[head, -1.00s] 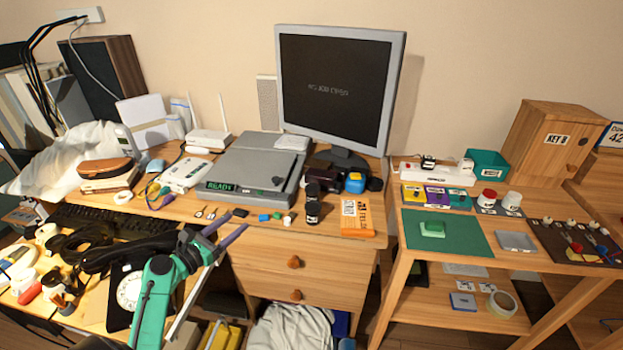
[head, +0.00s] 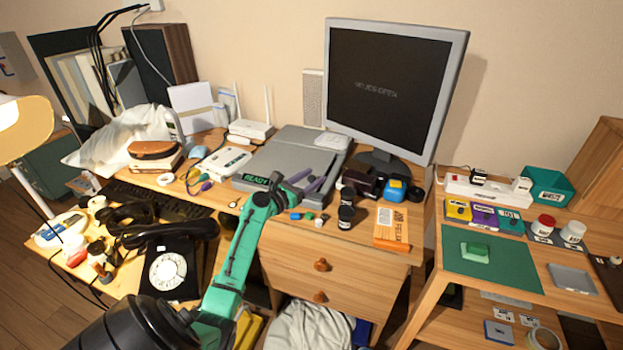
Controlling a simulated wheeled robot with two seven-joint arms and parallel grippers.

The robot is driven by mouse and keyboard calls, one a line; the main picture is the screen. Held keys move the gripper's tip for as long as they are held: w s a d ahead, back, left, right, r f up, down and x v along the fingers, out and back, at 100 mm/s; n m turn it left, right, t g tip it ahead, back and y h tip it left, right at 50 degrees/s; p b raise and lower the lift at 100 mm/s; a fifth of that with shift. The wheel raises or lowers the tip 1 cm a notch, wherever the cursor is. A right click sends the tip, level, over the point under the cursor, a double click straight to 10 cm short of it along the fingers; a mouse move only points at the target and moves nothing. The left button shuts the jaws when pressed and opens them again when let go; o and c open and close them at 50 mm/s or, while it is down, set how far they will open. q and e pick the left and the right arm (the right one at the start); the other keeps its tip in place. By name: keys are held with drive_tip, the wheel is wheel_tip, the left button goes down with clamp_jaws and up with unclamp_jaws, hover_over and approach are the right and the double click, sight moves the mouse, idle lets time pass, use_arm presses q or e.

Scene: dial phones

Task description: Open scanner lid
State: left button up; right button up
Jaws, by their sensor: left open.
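The scanner (head: 284,160) is a flat grey box on the desk, in front of the monitor. Its lid lies flat and looks closed. A green "READY" display shows at its front left corner. My left gripper (head: 309,182), with purple fingers, is open at the scanner's front right edge. It overlaps the front of the scanner in this view, and I cannot tell whether it touches the lid. The green left arm hides part of the scanner's front and the desk edge. My right gripper is not in view.
The monitor (head: 388,90) stands behind the scanner. A white router (head: 250,129) and a white device (head: 220,162) sit to its left. A black jar (head: 347,210) and an orange box (head: 391,228) stand to the right. A black dial phone (head: 168,268) is at lower left.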

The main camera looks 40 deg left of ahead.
use_arm(q)
clamp_jaws()
idle(1.4)
